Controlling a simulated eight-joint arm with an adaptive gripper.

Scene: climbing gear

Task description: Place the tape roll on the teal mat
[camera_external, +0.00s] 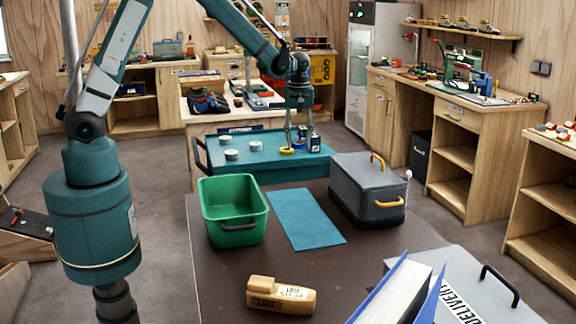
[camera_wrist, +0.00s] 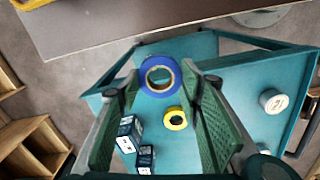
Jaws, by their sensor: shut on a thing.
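A blue tape roll (camera_wrist: 148,89) with a pale core is held between the fingertips of my gripper (camera_wrist: 160,80) in the wrist view. In the external view my gripper (camera_external: 298,140) points down over the teal bin (camera_external: 270,178) behind the brown table. I cannot clearly make out the blue roll there. A yellow tape roll (camera_external: 286,151) lies on the bin's teal surface; it also shows below the fingertips in the wrist view (camera_wrist: 176,118). The flat teal mat (camera_external: 305,218) lies bare on the brown table, nearer the camera than my gripper.
A green tub (camera_external: 233,236) stands left of the mat and a dark grey case (camera_external: 365,203) with yellow handles right of it. Small dark boxes (camera_external: 314,143) and pale round rolls (camera_external: 231,155) are on the teal bin. A wooden piece (camera_external: 281,295) lies on the table's near part.

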